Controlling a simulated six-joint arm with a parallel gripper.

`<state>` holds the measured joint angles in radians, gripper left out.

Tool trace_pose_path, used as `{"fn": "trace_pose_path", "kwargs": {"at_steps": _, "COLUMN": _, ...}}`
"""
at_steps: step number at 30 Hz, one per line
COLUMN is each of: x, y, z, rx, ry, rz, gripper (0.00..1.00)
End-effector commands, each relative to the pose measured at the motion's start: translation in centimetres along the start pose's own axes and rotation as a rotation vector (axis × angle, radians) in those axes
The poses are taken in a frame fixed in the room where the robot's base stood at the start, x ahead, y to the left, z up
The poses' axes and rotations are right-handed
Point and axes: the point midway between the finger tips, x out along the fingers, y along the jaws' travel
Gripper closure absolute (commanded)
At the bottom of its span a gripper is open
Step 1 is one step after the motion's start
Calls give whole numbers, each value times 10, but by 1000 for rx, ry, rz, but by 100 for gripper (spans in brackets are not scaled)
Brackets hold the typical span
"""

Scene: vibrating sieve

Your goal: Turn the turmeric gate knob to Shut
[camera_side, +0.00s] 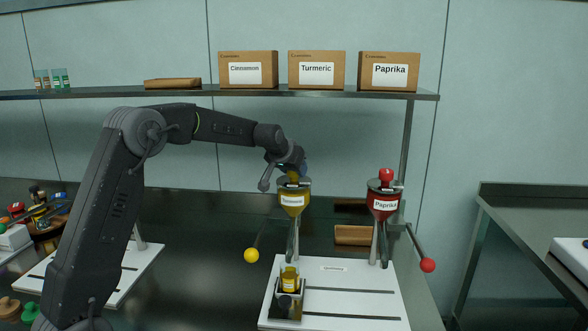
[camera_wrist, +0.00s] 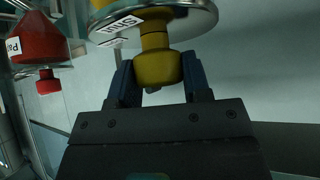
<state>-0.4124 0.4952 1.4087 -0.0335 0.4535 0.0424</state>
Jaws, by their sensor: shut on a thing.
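The turmeric hopper (camera_side: 292,205) is a yellow funnel with a metal lid and a "Turmeric" label, standing on the white base plate (camera_side: 380,300). My gripper (camera_side: 293,176) is above its lid, at the knob on top. In the wrist view, my gripper's blue fingers (camera_wrist: 160,76) are on both sides of the yellow turmeric knob (camera_wrist: 157,66) and shut on it. The metal disc (camera_wrist: 190,22) beside the knob carries a white label reading "Shut" (camera_wrist: 118,25). The knob's pointer is not clear, so its exact setting cannot be told.
The red paprika hopper (camera_side: 384,205) with its red knob (camera_side: 386,175) stands close on the right. A yellow-ball lever (camera_side: 251,255) and a red-ball lever (camera_side: 428,265) stick out at the sides. A small jar (camera_side: 290,281) stands below the turmeric hopper. Boxes line the shelf (camera_side: 200,93) behind.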

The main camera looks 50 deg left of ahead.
Motion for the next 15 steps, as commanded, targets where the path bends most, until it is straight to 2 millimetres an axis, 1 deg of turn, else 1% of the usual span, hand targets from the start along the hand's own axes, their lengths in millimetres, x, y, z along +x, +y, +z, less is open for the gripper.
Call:
{"fn": "trace_pose_path", "kwargs": {"at_steps": 12, "x": 0, "y": 1, "z": 1, "rx": 14, "ry": -1, "rz": 12, "gripper": 79}}
{"fn": "trace_pose_path", "kwargs": {"at_steps": 13, "x": 0, "y": 1, "z": 1, "rx": 14, "ry": -1, "rz": 12, "gripper": 53}}
{"fn": "trace_pose_path", "kwargs": {"at_steps": 15, "x": 0, "y": 1, "z": 1, "rx": 14, "ry": -1, "rz": 12, "gripper": 46}}
